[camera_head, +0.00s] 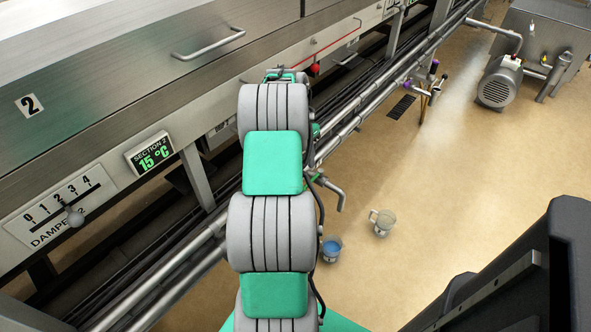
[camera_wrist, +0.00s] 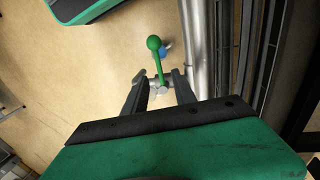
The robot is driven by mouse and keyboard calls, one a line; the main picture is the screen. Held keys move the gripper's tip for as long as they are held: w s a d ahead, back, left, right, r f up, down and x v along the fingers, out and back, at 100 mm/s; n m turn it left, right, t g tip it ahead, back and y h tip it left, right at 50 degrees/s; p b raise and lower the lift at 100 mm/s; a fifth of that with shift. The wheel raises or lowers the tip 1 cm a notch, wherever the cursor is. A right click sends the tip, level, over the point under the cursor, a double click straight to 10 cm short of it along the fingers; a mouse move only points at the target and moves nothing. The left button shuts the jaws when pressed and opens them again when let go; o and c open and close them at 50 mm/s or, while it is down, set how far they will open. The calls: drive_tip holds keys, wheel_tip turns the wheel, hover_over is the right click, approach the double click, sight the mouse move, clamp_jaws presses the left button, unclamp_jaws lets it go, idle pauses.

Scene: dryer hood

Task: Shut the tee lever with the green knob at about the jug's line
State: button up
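The tee lever with the green knob (camera_wrist: 153,43) shows in the wrist view, with its thin green handle (camera_wrist: 160,68) running from the knob to a metal fitting beside the pipes. My gripper (camera_wrist: 159,90) is open, one finger on each side of the lever's lower end and fitting. Gaps show between fingers and handle; I cannot tell their depth relation. In the head view a bent metal spout (camera_head: 330,187) sticks out from the pipes, right of my arm. The clear jug (camera_head: 382,222) stands on the floor nearby. The head view hides my gripper and the knob behind my arm.
A container of blue liquid (camera_head: 331,248) stands on the floor near the jug. Long pipes (camera_head: 375,103) run beside the dryer hood (camera_head: 110,75). Floor right of the jug is open.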

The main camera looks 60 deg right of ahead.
sight(310, 182)
drive_tip(key=f, duration=0.2)
drive_tip(key=s+f+b, duration=0.1)
drive_tip(key=f, duration=0.2)
drive_tip(key=s+f, duration=0.1)
drive_tip(key=f, duration=0.2)
drive_tip(key=shift+d, duration=0.15)
drive_tip(key=shift+r, duration=0.1)
drive_tip(key=shift+c, duration=0.4)
clamp_jaws()
idle(0.6)
